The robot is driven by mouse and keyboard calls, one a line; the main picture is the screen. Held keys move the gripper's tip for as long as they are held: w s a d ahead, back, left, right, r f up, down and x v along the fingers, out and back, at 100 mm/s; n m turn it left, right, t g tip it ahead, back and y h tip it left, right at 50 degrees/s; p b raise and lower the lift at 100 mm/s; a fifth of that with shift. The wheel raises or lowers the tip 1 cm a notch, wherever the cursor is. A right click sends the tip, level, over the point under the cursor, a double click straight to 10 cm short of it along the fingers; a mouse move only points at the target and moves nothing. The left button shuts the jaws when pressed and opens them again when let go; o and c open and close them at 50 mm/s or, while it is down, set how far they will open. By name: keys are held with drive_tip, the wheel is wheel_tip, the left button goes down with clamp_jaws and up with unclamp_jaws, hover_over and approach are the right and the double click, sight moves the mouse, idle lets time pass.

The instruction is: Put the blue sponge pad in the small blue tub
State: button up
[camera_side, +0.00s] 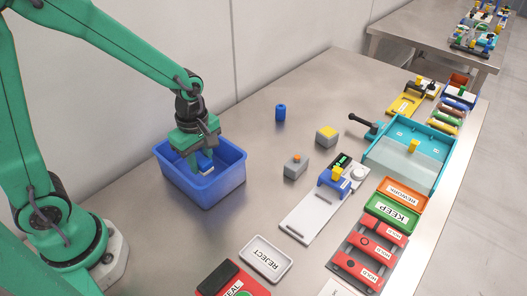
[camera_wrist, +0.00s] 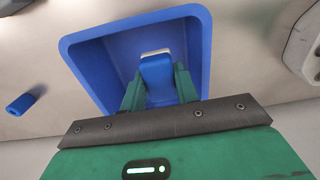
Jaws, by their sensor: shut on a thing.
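The small blue tub (camera_side: 222,187) stands on the metal table in front of my arm in the side view. In the wrist view its open inside and rim (camera_wrist: 85,62) face the camera. My gripper (camera_wrist: 158,76) is shut on the blue sponge pad (camera_wrist: 156,73), which has a pale far edge. The green fingers grip the pad from both sides. In the side view my gripper (camera_side: 202,163) reaches down over the tub opening, and the pad (camera_side: 207,167) shows partly between the fingers. Whether the pad touches the tub floor cannot be told.
A blue cylinder (camera_side: 280,113) and two grey blocks with a yellow top (camera_side: 326,137) and an orange top (camera_side: 296,166) stand right of the tub. A REJECT tray (camera_side: 266,259) lies nearer the front. A teal tray (camera_side: 381,158) is farther right. Bare table surrounds the tub.

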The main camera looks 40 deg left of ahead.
sight(199, 156)
drive_tip(key=w+a+f, duration=0.1)
drive_tip(key=a, duration=0.1)
drive_tip(key=w+a+f, duration=0.1)
drive_tip(key=a, duration=0.1)
drive_tip(key=shift+w+f, duration=0.15)
drive_tip(key=shift+f, duration=0.25)
drive_tip(key=shift+f, duration=0.15)
drive_tip(key=shift+f, duration=1.85)
drive_tip(key=shift+f, duration=0.15)
drive_tip(key=o, duration=0.9)
drive_tip(key=shift+o, duration=0.2)
wheel_tip(199, 156, up, 12)
drive_tip(key=shift+r, duration=0.2)
